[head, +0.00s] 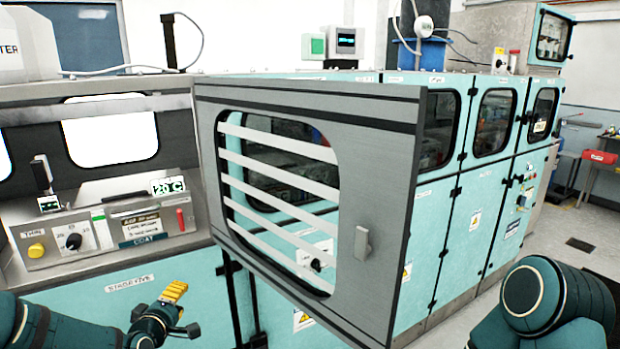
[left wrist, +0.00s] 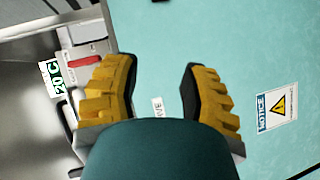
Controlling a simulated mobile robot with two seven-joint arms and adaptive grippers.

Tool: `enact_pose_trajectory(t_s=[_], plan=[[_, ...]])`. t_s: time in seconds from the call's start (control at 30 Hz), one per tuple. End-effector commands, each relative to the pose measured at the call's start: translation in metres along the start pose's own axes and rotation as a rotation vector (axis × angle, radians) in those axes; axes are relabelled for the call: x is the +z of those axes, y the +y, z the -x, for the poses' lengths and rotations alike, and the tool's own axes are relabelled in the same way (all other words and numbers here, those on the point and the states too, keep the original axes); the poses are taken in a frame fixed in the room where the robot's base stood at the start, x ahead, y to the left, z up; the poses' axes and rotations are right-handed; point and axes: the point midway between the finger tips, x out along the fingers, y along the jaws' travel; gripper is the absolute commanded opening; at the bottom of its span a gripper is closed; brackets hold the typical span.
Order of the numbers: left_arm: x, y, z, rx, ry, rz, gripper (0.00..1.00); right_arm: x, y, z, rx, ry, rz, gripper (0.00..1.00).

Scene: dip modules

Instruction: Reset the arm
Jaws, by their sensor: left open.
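My left gripper (head: 174,291) is low in the head view, in front of the teal cabinet panel (head: 130,300) below the open machine bay. In the left wrist view its two yellow ribbed fingers (left wrist: 157,92) stand apart with nothing between them. The teal panel and a small white label lie behind them. My right arm (head: 545,300) shows at the lower right of the head view; its gripper is out of the picture.
A grey door (head: 385,200) with a slatted window swings out in the middle, right of my left gripper. A control panel (head: 75,240) with a yellow button and the 20 C display (head: 168,186) is above the gripper.

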Motion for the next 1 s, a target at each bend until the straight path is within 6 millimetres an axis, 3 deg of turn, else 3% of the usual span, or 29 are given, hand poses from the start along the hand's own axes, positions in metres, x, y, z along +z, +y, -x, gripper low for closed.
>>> enact_pose_trajectory(t_s=[0.03,0.17,0.27,0.4,0.5,0.7,0.83,1.0], plan=[[0.033,-0.02,0.001,-0.062,-0.065,-0.041,0.43,0.0,0.0,0.0,0.0,0.0,0.0,0.44],[0.107,-0.069,0.017,-0.212,-0.235,-0.178,0.43,0.0,0.0,0.0,0.0,0.0,0.0,0.44],[0.161,-0.106,0.041,-0.314,-0.387,-0.295,0.43,0.0,0.0,0.0,0.0,0.0,0.0,0.44],[0.228,-0.154,0.091,-0.437,-0.624,-0.471,0.43,0.0,0.0,0.0,0.0,0.0,0.0,0.44],[0.262,-0.183,0.131,-0.502,-0.79,-0.59,0.43,0.0,0.0,0.0,0.0,0.0,0.0,0.44],[0.294,-0.215,0.192,-0.57,-1.022,-0.746,0.43,0.0,0.0,0.0,0.0,0.0,0.0,0.44],[0.299,-0.222,0.207,-0.583,-1.076,-0.78,0.43,0.0,0.0,0.0,0.0,0.0,0.0,0.44],[0.299,-0.223,0.207,-0.583,-1.079,-0.784,0.43,0.0,0.0,0.0,0.0,0.0,0.0,0.44]])
